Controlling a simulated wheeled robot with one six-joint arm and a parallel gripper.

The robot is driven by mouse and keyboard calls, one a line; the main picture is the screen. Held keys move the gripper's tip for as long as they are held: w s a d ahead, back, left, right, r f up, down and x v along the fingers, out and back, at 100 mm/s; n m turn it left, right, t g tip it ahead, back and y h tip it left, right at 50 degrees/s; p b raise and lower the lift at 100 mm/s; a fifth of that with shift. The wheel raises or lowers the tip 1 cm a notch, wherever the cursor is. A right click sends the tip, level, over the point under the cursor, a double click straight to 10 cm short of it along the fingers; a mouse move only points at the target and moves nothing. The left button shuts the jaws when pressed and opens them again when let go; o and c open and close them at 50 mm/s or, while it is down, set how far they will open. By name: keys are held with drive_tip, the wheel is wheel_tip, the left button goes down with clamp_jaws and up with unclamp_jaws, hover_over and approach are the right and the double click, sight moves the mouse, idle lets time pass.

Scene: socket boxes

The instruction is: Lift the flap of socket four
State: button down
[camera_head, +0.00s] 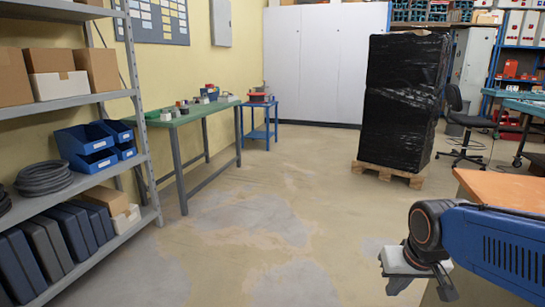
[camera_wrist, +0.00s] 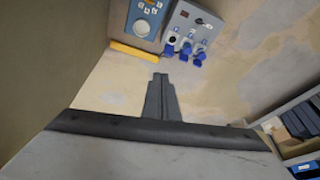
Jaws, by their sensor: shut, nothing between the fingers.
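A grey socket box (camera_wrist: 196,28) shows at the top of the wrist view, with several blue socket flaps (camera_wrist: 186,50) along its lower edge. Small labels sit above the flaps but are too small to read, so I cannot tell which is socket four. I cannot make out any flap as lifted. My gripper (camera_wrist: 160,76) is shut and empty, its dark fingers pointing toward the box but apart from it. In the head view my gripper (camera_head: 405,275) is at the lower right. The socket box is not seen there.
A blue panel (camera_wrist: 146,22) with a round white part is left of the box, above a yellow strip (camera_wrist: 134,51). In the head view, shelving (camera_head: 95,98), a green-topped bench (camera_head: 185,115) and a wrapped pallet load (camera_head: 403,100) surround open floor. An orange-brown tabletop (camera_head: 505,190) is at right.

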drive_tip(key=s+r+t, duration=0.1)
drive_tip(key=s+r, duration=0.1)
drive_tip(key=s, duration=0.7)
drive_tip(key=shift+d+n, duration=0.15)
drive_tip(key=shift+n, duration=0.25)
drive_tip(key=c, duration=1.8)
unclamp_jaws()
drive_tip(key=shift+s+r, duration=0.1)
drive_tip(key=shift+s, duration=0.2)
drive_tip(key=shift+c, duration=0.2)
drive_tip(key=w+a+f+n+g, duration=0.2)
drive_tip(key=w+f+n, duration=0.45)
drive_tip(key=w, duration=0.75)
drive_tip(key=w+a+f+n+g, duration=0.15)
drive_tip(key=w+f+n, duration=0.25)
drive_tip(key=w+f, duration=0.7)
drive_tip(key=w+f+n, duration=0.1)
drive_tip(key=w+f, duration=0.1)
drive_tip(key=f, duration=0.7)
drive_tip(key=w+a+f+n+g, duration=0.1)
drive_tip(key=w+f, duration=0.1)
drive_tip(key=f, duration=0.8)
drive_tip(key=w+f+n+g, duration=0.1)
drive_tip(key=w+f+n, duration=0.1)
drive_tip(key=f, duration=0.7)
drive_tip(key=shift+w+a+f, duration=0.15)
drive_tip(key=shift+w+f, duration=0.1)
drive_tip(key=shift+w, duration=0.25)
clamp_jaws()
